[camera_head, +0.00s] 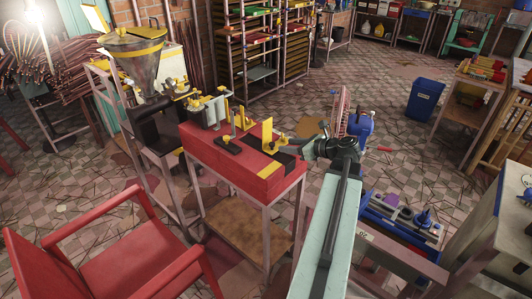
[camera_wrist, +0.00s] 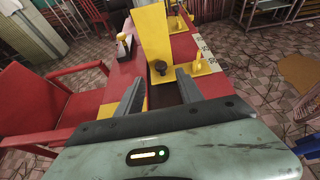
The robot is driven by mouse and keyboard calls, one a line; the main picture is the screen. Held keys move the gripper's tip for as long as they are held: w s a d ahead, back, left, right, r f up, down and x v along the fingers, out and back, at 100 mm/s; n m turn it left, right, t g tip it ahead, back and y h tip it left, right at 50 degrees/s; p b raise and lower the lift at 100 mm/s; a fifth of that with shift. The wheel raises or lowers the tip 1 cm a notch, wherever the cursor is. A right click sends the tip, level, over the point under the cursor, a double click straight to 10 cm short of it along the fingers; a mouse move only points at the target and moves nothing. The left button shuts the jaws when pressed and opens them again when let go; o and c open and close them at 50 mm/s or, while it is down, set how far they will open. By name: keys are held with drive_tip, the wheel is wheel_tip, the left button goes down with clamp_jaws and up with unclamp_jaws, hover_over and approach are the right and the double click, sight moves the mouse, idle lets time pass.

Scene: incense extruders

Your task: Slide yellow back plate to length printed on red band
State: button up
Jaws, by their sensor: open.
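The yellow back plate (camera_wrist: 152,38) stands upright on a red-topped bench (camera_head: 210,150); it also shows in the head view (camera_head: 267,132). A dark round knob (camera_wrist: 160,67) sits low on its near face. A pale strip with printed marks (camera_wrist: 204,50) runs along the right of the plate's yellow base; I cannot read its figures. My gripper (camera_wrist: 160,92) is open and empty, its fingers just short of the knob, one on each side of it in the picture. In the head view my gripper (camera_head: 308,150) is at the bench's right end. I cannot make out a red band with a printed length.
Other yellow fittings (camera_head: 212,108) stand farther left on the bench, near a metal hopper (camera_head: 140,65). A red chair (camera_head: 130,245) is at the front left. A blue-topped unit (camera_head: 405,220) is to the right. Bundles with red and yellow (camera_head: 485,68) lie on a far-right table.

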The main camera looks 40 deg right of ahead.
sight(273, 144)
drive_tip(key=shift+s+d+r, duration=0.1)
drive_tip(key=shift+d, duration=0.15)
drive_tip(key=b+x, duration=0.2)
drive_tip(key=x, duration=0.6)
drive_tip(key=shift+a+b, duration=0.15)
drive_tip(key=shift+b, duration=0.25)
clamp_jaws()
idle(0.7)
